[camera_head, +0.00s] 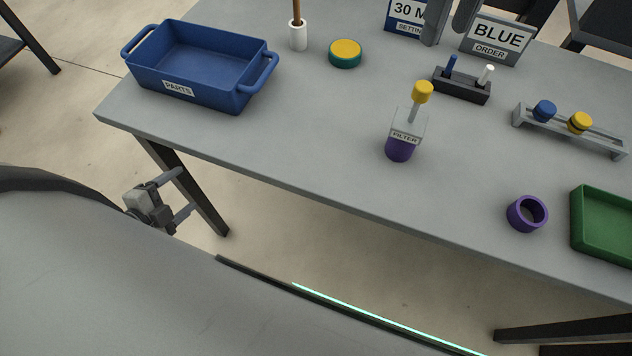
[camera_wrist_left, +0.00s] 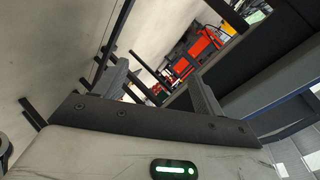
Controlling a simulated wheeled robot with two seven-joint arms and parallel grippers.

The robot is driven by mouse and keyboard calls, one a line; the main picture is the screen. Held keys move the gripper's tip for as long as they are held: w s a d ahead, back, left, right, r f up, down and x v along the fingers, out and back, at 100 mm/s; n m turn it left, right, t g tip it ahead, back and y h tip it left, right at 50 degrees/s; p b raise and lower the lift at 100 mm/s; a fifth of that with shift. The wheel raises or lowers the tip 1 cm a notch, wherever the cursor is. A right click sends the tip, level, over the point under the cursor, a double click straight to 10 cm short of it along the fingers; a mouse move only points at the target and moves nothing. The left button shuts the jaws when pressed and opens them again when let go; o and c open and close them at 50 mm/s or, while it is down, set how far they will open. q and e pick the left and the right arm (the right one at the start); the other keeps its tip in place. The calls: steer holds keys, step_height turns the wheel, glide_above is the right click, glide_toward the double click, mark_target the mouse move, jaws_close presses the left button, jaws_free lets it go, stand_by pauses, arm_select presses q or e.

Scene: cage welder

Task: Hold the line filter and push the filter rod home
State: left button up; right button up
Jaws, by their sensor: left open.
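The line filter (camera_head: 400,146) stands on the grey table (camera_head: 300,130) near its front edge. It has a purple base and a pale body labelled FILTER. The filter rod (camera_head: 414,110), with a yellow knob, sticks up out of its top. My left gripper (camera_head: 187,190) is open and empty, low in front of the table's left end, well apart from the filter. Its two spread fingers show in the left wrist view (camera_wrist_left: 160,75) with nothing between them. Two grey fingers at the top edge look like my right gripper (camera_head: 446,38); they are apart with nothing visible between them.
A blue PARTS bin (camera_head: 228,97) is at the left. A yellow-topped green disc (camera_head: 345,52), white holder (camera_head: 298,37), dark pin block (camera_head: 461,86) and knob rack (camera_head: 598,138) stand behind. A purple ring (camera_head: 527,214) and green tray (camera_head: 597,235) are front right.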

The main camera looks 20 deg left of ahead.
arm_select(q)
steer(key=s+a+m+h, duration=0.2)
steer(key=s+a+m, duration=0.2)
steer(key=s+a, duration=0.1)
steer(key=w+d+r+m+h, duration=0.3)
steer(key=d+r+m+h, duration=0.4)
steer(key=d, duration=0.5)
steer(key=w+d+r+m+h, duration=0.3)
steer(key=d+r+m+h, duration=0.15)
steer(key=d+r, duration=0.65)
steer(key=m+t+y, duration=0.2)
steer(key=m+y, duration=0.2)
steer(key=m, duration=0.8)
glide_toward(394, 140)
steer(key=shift+n, duration=0.25)
steer(key=v, duration=0.6)
steer(key=shift+w+d+m+y, duration=0.15)
steer(key=shift+d+m+y, duration=0.2)
steer(key=shift+m, duration=0.35)
steer(key=x, duration=1.6)
steer(key=shift+r, duration=0.3)
steer(key=c, duration=1.2)
